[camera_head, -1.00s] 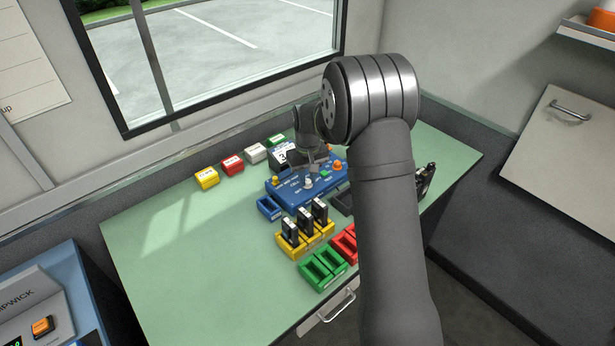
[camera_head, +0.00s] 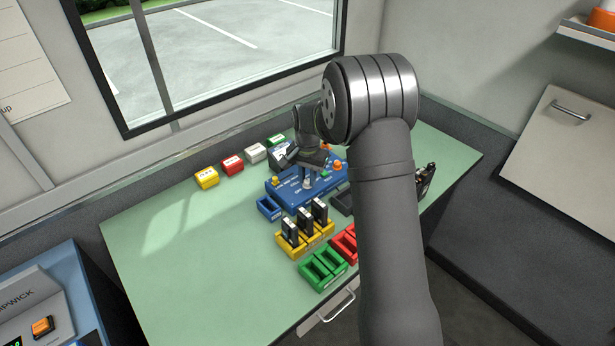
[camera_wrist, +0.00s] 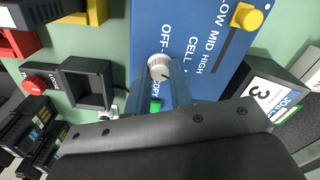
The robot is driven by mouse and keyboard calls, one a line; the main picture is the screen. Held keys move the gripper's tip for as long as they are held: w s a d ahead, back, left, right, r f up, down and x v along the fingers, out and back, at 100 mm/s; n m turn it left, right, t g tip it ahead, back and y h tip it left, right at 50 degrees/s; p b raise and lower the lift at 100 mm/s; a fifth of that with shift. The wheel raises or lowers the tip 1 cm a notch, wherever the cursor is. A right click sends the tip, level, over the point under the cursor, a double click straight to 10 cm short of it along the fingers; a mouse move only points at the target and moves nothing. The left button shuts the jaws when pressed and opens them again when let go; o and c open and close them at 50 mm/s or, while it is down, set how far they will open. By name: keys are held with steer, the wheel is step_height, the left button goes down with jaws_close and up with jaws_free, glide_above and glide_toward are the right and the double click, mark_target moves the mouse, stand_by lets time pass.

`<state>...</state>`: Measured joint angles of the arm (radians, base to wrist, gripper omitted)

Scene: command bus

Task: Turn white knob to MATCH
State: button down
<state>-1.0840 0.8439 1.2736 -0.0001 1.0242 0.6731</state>
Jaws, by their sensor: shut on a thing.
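The white knob (camera_wrist: 159,67) stands on the blue panel (camera_wrist: 185,35), with OFF, CELL and COPY lettering around it. My gripper (camera_wrist: 162,76) is shut on the knob, one finger at each side. A small dark mark shows on the knob's lower right, but which label it points to is unclear. I cannot read MATCH; the fingers and gripper body cover part of the panel. In the head view my gripper (camera_head: 307,181) reaches down to the knob on the blue panel (camera_head: 283,191).
A yellow slider (camera_wrist: 247,18) marked LOW, MID, HIGH and a green button (camera_wrist: 155,105) are on the panel. Yellow holders (camera_head: 291,248) with black modules and green trays (camera_head: 322,268) are nearer. The table's left side is clear.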

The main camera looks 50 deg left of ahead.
mark_target(307, 181)
steer(key=shift+m, duration=0.7)
steer(key=c, duration=1.3)
jaws_free()
step_height(307, 181, up, 18)
steer(key=shift+f, duration=0.25)
step_height(307, 181, down, 18)
steer(key=shift+r, duration=0.2)
